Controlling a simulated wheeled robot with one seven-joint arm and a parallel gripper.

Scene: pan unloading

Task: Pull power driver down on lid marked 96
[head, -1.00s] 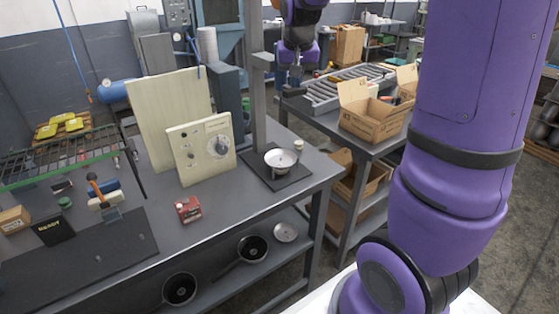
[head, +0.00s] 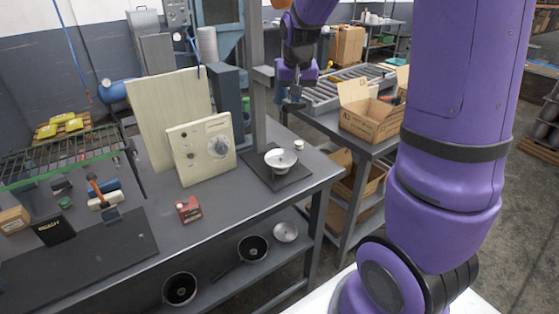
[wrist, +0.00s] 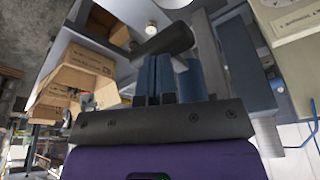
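The power driver (head: 262,76) is a dark bracket on the tall grey column at the back of the bench. A dark bar, which looks like its handle (wrist: 165,40), crosses the fingertips of my gripper (wrist: 168,72) in the wrist view. In the head view my gripper (head: 290,97) is just right of the column, and its blue fingers seem closed on that bar. The contact is partly hidden. A shallow white dish-shaped lid (head: 280,158) sits on the dark stand plate at the column's foot, below my gripper. No number on it can be read.
A small white-topped cup (head: 299,144) stands behind the lid. A cream control panel (head: 203,148) with a dial stands left of the column. A red box (head: 189,209) lies on the bench. An open carton (head: 372,119) is on the table at right. Pans sit on the lower shelf.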

